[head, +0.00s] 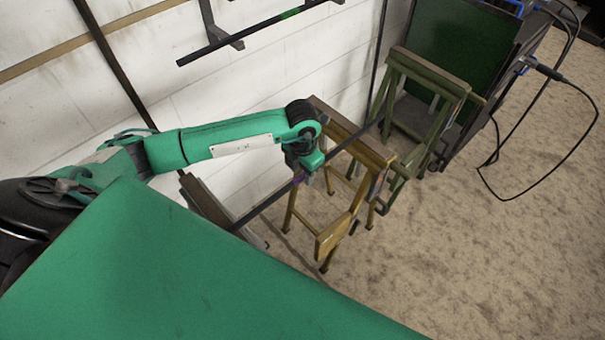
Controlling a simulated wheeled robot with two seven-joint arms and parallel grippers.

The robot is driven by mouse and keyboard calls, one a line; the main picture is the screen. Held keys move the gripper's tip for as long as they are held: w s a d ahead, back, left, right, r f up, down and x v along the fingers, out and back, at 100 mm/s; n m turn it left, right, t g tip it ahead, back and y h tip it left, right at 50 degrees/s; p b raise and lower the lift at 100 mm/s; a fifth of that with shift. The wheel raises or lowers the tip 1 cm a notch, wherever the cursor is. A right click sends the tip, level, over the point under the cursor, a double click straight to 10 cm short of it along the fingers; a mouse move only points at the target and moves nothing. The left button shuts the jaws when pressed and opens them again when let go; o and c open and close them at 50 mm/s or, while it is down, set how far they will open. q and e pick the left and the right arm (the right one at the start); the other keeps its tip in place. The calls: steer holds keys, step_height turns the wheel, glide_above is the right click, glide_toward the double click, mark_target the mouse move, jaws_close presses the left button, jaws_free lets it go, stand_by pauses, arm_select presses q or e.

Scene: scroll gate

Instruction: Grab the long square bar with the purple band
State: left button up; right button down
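A long dark bar (262,208) lies across a yellow-brown wooden trestle (350,140), running from lower left to upper right. A small purple band (298,181) shows on it near its middle. My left gripper (303,174) reaches down to the bar right at the purple band. Its fingers are small and partly hidden by the wrist, so I cannot tell whether they are closed around the bar. My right gripper is not in view.
Another dark bar with a green band (290,13) rests on wall brackets at the top. An olive trestle (430,85) stands beyond the yellow-brown one. A dark cabinet with a green panel (455,45) and loose cables (537,72) are at upper right.

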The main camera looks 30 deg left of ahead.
arm_select(q)
jaws_close()
steer(key=shift+w+r, duration=0.1)
steer(key=shift+r, duration=0.05)
stand_by(1.3)
